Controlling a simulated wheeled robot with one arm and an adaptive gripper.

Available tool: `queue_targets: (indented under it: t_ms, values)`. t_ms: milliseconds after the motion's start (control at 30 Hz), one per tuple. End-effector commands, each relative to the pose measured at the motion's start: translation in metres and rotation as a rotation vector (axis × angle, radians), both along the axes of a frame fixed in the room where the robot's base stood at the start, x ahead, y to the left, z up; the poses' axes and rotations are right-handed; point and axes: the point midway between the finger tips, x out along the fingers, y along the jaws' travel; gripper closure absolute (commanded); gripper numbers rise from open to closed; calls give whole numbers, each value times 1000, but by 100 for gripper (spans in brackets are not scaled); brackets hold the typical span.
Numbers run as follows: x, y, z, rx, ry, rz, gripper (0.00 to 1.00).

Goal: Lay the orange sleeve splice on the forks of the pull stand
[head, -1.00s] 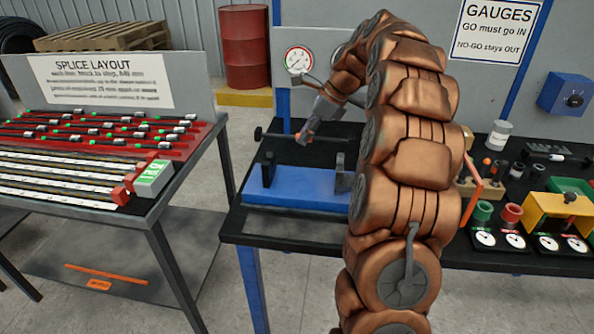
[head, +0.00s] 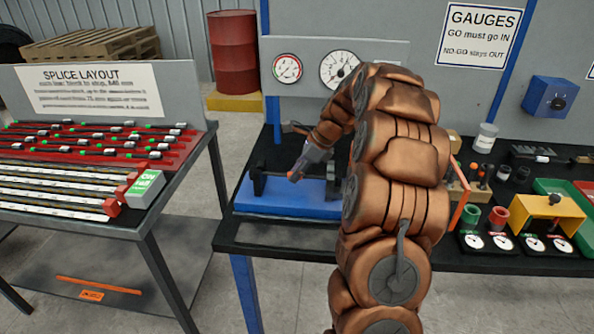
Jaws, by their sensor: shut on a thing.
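The pull stand (head: 285,208) is a blue block on the dark bench in the head view, with a dark upright fork near each end. The left fork (head: 258,181) and the right fork (head: 332,184) both show. My gripper (head: 295,175) is over the middle of the stand, between the forks, pointing down and left. It is shut on the orange sleeve splice (head: 292,177), a dark bar with a small orange part at the fingertips. The bar lies roughly level at about fork-top height. I cannot tell whether it touches the forks. My arm hides part of the right side.
Two dial gauges (head: 287,68) stand on a panel behind the stand. Gauge blocks, coloured cups and a yellow bridge (head: 545,208) fill the bench at right. The splice layout table (head: 70,215) with several bars stands at left, across a floor gap.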

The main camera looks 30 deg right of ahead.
Motion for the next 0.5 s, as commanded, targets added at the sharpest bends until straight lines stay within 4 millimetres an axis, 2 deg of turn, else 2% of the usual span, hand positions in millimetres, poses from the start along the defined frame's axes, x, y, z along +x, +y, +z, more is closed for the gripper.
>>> queue_targets:
  t_ms: [333,367,500]
  values:
    - [0,0,-2,-1,-2,0,100]
    - [0,0,-2,-2,-2,-1,74]
    - [0,0,-2,-1,-2,0,59]
